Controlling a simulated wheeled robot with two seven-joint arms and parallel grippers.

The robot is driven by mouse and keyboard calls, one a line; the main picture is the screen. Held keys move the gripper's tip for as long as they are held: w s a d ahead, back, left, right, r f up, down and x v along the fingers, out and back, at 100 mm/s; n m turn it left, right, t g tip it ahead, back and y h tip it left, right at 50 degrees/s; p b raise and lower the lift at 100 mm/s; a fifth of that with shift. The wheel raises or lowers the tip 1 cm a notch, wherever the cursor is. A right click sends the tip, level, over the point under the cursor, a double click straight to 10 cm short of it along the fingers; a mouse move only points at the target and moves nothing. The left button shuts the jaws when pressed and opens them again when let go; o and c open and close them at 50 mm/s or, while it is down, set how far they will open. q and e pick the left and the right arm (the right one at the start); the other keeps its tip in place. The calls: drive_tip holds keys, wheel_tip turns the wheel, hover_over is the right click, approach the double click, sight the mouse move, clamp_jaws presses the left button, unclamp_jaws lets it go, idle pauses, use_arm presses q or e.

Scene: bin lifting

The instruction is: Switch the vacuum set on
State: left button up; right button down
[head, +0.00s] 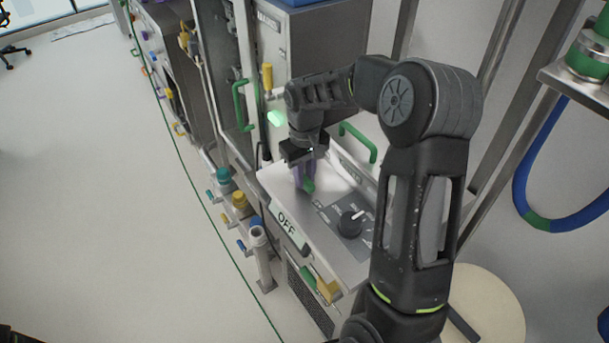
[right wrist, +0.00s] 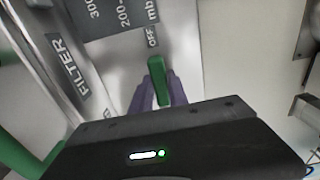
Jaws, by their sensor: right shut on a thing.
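The vacuum set has a sloped metal panel (head: 268,184) with a display that reads OFF (head: 287,227) on its front edge. A black knob (head: 351,223) sits on a dark dial plate with printed numbers. A small green switch lever (head: 309,186) stands on the panel, left of the knob. My right gripper (head: 302,178) reaches down over the panel, its purple fingers shut on the lever. In the right wrist view the green lever (right wrist: 158,76) shows between the purple fingers, close to printed OFF lettering. The lever's base is partly hidden. My left gripper is not in view.
A green handle (head: 358,142) stands behind the panel, close to my right forearm. A cabinet with another green handle (head: 240,107) is behind to the left. Colored valves (head: 239,203) line the left side. The floor at left is open.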

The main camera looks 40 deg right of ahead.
drive_tip(key=shift+d+n, duration=0.2)
drive_tip(key=shift+n, duration=0.1)
drive_tip(key=d+n, duration=0.1)
drive_tip(key=n, duration=0.3)
drive_tip(key=shift+w+d, duration=0.2)
drive_tip(key=shift+d, duration=0.15)
drive_tip(key=n, duration=0.2)
drive_tip(key=d+n, duration=0.1)
drive_tip(key=shift+w+d+n, duration=0.2)
drive_tip(key=shift+w+n, duration=0.2)
drive_tip(key=n, duration=0.1)
drive_tip(key=w+d+n, duration=0.1)
drive_tip(key=n, duration=0.1)
drive_tip(key=w+n, duration=0.1)
drive_tip(key=n, duration=0.1)
drive_tip(key=shift+d, duration=0.15)
drive_tip(key=shift+w+d+n+p, duration=0.15)
drive_tip(key=shift+w+n, duration=0.3)
drive_tip(key=shift+n, duration=0.7)
drive_tip(key=shift+w+n+p, duration=0.15)
drive_tip(key=shift+w+n, duration=0.3)
drive_tip(key=shift+n, duration=0.7)
drive_tip(key=c, duration=1.3)
unclamp_jaws()
drive_tip(key=shift+r, duration=0.1)
